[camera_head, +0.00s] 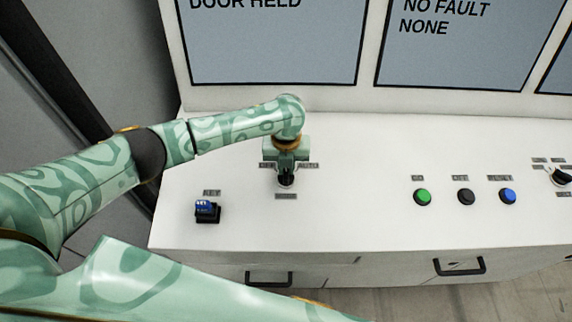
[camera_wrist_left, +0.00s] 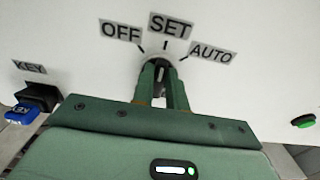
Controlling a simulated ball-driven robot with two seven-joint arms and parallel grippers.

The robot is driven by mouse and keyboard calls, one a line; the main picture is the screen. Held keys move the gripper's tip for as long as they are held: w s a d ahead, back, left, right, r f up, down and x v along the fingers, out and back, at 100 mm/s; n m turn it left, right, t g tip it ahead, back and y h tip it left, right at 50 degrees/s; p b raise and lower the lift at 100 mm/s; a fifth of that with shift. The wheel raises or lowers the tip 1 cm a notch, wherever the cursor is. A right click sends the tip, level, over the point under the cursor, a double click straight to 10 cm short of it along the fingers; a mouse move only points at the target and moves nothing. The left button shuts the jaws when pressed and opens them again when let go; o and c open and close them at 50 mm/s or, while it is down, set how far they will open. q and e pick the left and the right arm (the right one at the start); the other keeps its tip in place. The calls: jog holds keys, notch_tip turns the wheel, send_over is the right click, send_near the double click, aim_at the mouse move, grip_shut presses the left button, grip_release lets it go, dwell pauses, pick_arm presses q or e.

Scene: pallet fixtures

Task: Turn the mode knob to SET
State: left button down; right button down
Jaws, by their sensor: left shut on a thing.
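The mode knob (camera_head: 286,181) is a small dark knob on the white console top. My left gripper (camera_head: 286,170) comes down on it from above and is shut on it. In the left wrist view the two green fingers of the gripper (camera_wrist_left: 160,75) stand on both sides of the knob, which is mostly hidden between them. The OFF label (camera_wrist_left: 121,32), SET label (camera_wrist_left: 170,25) and AUTO label (camera_wrist_left: 211,53) fan out beyond the knob, with short tick marks. The fingers hide where the knob points. My right gripper is out of view.
A blue key (camera_head: 205,206) in a black switch sits left of the knob. A green button (camera_head: 422,196), a black button (camera_head: 465,196) and a blue button (camera_head: 507,196) are to the right. Another knob (camera_head: 562,177) is at the right edge. Screens stand behind.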

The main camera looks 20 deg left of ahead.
pick_arm(q)
jog(key=c, duration=1.4)
grip_release()
jog(key=shift+r, duration=0.1)
notch_tip(320, 180, up, 16)
jog(key=p, duration=0.2)
